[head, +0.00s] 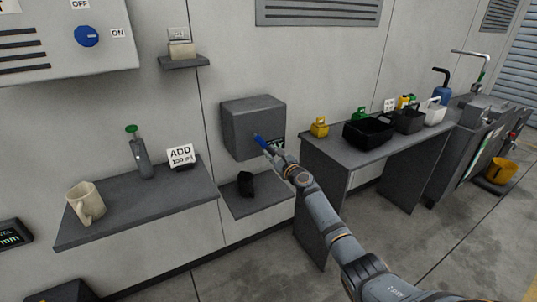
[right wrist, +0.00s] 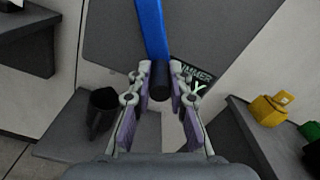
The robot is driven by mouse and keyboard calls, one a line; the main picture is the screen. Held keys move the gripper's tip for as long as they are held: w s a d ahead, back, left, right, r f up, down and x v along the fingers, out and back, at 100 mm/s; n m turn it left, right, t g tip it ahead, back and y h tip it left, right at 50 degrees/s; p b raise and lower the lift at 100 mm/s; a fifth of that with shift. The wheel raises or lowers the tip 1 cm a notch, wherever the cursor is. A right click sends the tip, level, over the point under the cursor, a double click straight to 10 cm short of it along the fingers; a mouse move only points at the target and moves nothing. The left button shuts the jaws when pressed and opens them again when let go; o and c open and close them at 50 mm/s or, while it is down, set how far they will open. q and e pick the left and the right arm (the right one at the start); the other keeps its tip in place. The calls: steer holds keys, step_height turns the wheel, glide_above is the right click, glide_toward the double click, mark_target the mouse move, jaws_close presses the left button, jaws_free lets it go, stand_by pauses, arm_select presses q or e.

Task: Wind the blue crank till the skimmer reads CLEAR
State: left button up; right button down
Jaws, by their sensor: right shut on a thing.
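The blue crank (head: 259,140) is on the front of a grey wall box, the skimmer (head: 243,115). My right gripper (head: 271,151) reaches it from the lower right. In the right wrist view the crank's blue arm (right wrist: 151,28) runs up from between the fingers, and its dark handle (right wrist: 160,86) sits between them. The gripper is shut on that handle. The skimmer's small dark display (right wrist: 196,76) is partly hidden by a finger; its label is cut off and its reading cannot be made out. My left gripper is not in view.
A shelf (head: 244,207) with a black cup (head: 245,184) is below the box. A table (head: 345,152) with several containers stands close right of my arm.

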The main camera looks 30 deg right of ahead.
steer(key=shift+a+f+m, duration=0.15)
steer(key=shift+a+m, duration=0.15)
steer(key=shift+m, duration=0.2)
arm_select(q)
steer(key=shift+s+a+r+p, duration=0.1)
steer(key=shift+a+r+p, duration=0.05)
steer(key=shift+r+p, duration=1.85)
arm_select(e)
steer(key=shift+a+f+m, duration=0.1)
steer(key=shift+a+m, duration=0.7)
steer(key=shift+m, duration=0.85)
steer(key=shift+a+f+m, duration=0.1)
steer(key=shift+a+m, duration=0.7)
steer(key=shift+m, duration=0.8)
steer(key=shift+a+m, duration=0.8)
steer(key=shift+m, duration=0.85)
steer(key=shift+a, duration=0.1)
steer(key=c, duration=1.3)
jaws_free()
steer(key=shift+o, duration=0.2)
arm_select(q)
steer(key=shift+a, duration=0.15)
arm_select(e)
steer(key=shift+s, duration=0.2)
